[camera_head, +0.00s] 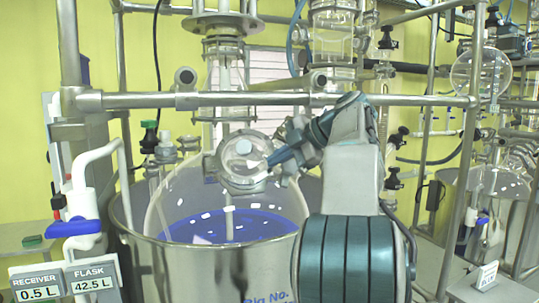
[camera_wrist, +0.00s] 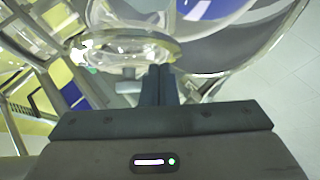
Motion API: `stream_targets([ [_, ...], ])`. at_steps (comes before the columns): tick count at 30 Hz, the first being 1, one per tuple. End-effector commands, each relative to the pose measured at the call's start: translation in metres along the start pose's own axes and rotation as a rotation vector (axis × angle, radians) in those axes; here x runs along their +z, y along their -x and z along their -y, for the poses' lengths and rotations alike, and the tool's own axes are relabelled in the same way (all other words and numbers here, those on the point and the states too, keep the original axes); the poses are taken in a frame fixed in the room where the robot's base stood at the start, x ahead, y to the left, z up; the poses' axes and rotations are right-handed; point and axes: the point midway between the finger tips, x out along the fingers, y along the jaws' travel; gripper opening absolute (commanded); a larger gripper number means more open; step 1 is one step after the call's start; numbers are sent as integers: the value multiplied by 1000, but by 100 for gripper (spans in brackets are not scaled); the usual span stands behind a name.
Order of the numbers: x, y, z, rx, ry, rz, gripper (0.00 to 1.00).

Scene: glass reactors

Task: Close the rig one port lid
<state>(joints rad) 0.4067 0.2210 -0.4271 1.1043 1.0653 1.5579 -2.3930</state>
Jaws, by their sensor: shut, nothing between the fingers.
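The rig one flask (camera_head: 175,210) is a large round glass vessel with blue liquid, sitting in a steel pot. A round glass port lid (camera_head: 243,160) with a pale ring-shaped rim shows at the flask's upper front, facing the head camera. I cannot tell whether it is seated on the port or stands off it. My gripper (camera_head: 274,159) is shut and empty, its dark fingertips at the right edge of that ring. In the wrist view my shut fingers (camera_wrist: 158,70) point at the rim of a round glass piece (camera_wrist: 130,48), touching or very near it.
A steel crossbar (camera_head: 250,99) runs just above the port. The steel pot (camera_head: 205,270) surrounds the flask below. A white hose (camera_head: 95,155) and display signs (camera_head: 92,276) stand at left. More glassware and steel posts (camera_head: 460,170) stand at right.

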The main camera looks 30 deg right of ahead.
Motion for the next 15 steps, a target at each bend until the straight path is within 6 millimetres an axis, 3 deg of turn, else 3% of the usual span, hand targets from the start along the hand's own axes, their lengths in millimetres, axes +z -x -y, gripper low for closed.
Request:
stream_targets([
  [6,18,-7,0,0,-1,1,0],
  [15,25,-11,0,0,-1,-1,0],
])
